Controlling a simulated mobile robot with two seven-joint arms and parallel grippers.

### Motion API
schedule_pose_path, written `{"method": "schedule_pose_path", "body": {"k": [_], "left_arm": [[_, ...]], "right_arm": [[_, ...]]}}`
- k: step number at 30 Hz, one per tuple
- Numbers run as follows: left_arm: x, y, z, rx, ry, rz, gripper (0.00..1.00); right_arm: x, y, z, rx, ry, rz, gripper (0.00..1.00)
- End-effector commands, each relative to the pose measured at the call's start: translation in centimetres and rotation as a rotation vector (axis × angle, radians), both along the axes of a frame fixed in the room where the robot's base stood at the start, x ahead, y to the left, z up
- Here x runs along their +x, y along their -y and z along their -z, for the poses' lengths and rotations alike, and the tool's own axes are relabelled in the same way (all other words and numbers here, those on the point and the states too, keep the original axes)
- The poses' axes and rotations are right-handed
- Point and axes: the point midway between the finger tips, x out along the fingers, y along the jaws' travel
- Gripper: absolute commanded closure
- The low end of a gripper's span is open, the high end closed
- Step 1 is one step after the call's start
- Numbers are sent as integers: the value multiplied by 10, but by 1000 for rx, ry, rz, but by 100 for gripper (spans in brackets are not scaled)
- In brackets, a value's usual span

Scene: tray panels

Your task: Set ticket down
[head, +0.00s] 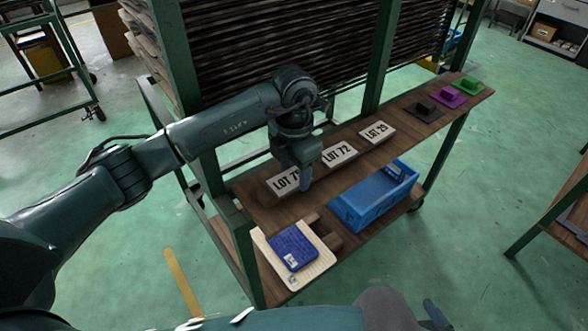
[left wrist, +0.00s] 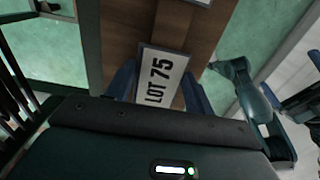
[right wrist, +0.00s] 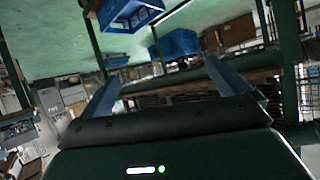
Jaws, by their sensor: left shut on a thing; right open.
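The white ticket reading LOT 75 (left wrist: 160,76) lies between the two blue fingers of my left gripper (left wrist: 160,90), which is shut on it. In the head view my left gripper (head: 303,182) points down over the near left end of the wooden shelf (head: 340,179) and covers part of the ticket (head: 281,181). The ticket is at or just above the board; I cannot tell if it touches. Tickets LOT 72 (head: 339,154) and LOT 25 (head: 377,133) lie in a row farther along. My right gripper (right wrist: 168,86) is open and empty, away from the shelf.
Black (head: 425,108), purple (head: 452,96) and green (head: 470,84) pieces sit at the shelf's far end. Below are a blue crate (head: 345,214) and a blue item (head: 293,246) on a pale board (head: 309,275). Green posts (head: 378,55) and stacked dark panels stand behind.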

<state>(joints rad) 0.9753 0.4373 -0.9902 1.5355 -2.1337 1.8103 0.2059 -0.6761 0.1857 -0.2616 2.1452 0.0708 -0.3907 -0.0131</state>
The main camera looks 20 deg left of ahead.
Motion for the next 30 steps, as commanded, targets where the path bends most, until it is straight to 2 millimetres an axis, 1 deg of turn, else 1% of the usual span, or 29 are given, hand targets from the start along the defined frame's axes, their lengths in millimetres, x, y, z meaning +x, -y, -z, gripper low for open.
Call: {"method": "schedule_pose_path", "body": {"k": [2, 3, 10, 17, 20, 23, 27, 30], "left_arm": [[0, 0, 4, 1, 1, 0, 68], [0, 0, 3, 0, 0, 0, 44], [0, 0, 3, 1, -1, 0, 25], [0, 0, 2, 1, -1, 0, 25], [0, 0, -3, 0, 0, 0, 25], [0, 0, -20, 0, 2, 0, 25], [1, 0, -52, 0, 4, -1, 25], [1, 0, -74, 1, 2, 0, 25]], "right_arm": [[1, 0, 3, 6, 1, 5, 0], [1, 0, 1, 9, 1, 8, 0], [2, -1, 0, 15, 1, 13, 0], [2, -2, 0, 14, 1, 12, 0], [1, -2, -5, 9, 1, 10, 0], [0, -1, -13, -7, 0, 3, 0], [-2, 0, -27, -39, -4, -11, 0], [-4, 4, -30, -57, -20, -12, 0]]}}
